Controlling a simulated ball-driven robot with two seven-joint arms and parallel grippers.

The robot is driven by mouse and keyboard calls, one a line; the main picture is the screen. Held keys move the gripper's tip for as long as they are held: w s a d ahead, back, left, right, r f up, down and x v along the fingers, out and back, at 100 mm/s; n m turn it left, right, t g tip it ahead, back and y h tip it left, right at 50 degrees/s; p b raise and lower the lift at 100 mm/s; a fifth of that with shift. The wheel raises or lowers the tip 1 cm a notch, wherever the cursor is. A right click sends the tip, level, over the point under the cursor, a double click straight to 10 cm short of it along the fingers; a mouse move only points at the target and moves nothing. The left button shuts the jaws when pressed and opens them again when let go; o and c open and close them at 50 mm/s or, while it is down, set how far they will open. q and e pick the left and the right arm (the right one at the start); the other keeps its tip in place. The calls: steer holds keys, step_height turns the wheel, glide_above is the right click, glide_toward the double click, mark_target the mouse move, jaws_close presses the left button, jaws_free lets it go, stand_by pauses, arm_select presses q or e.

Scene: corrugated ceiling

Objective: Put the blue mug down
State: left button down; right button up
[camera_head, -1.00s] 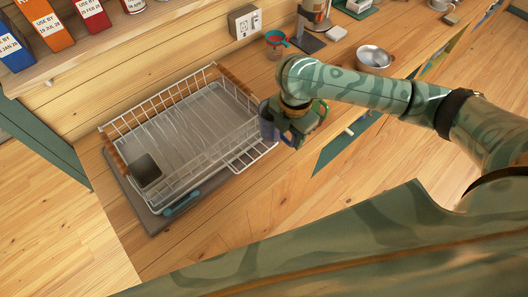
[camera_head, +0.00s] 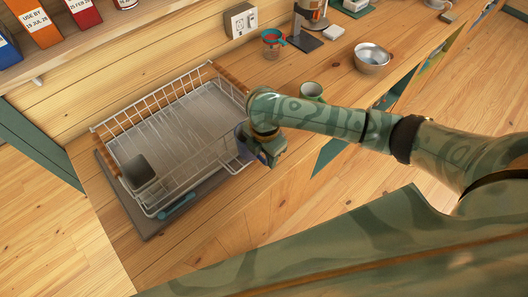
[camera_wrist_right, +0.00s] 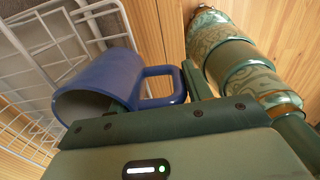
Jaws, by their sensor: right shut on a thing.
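The blue mug (camera_wrist_right: 112,82) is large in the right wrist view, its handle (camera_wrist_right: 163,86) towards my right gripper. In the head view only a bluish part of the mug (camera_head: 241,132) shows; my arm and gripper hide the rest. My right gripper (camera_head: 268,152) is shut on the mug beside the right edge of the white dish rack (camera_head: 180,92), over the counter's front part. I cannot tell whether the mug's base touches the counter or rack. My left gripper is not in view.
A dark cup (camera_head: 139,172) is in the rack's left part. The counter front (camera_head: 215,210) is bare.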

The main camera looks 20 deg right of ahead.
steer(key=shift+f, duration=0.3)
steer(key=o, duration=1.3)
steer(key=shift+o, duration=0.2)
steer(key=shift+r, duration=0.4)
step_height(320, 180, up, 11)
steer(key=p, duration=0.4)
steer(key=shift+s+f, duration=0.1)
steer(key=shift+r, duration=0.55)
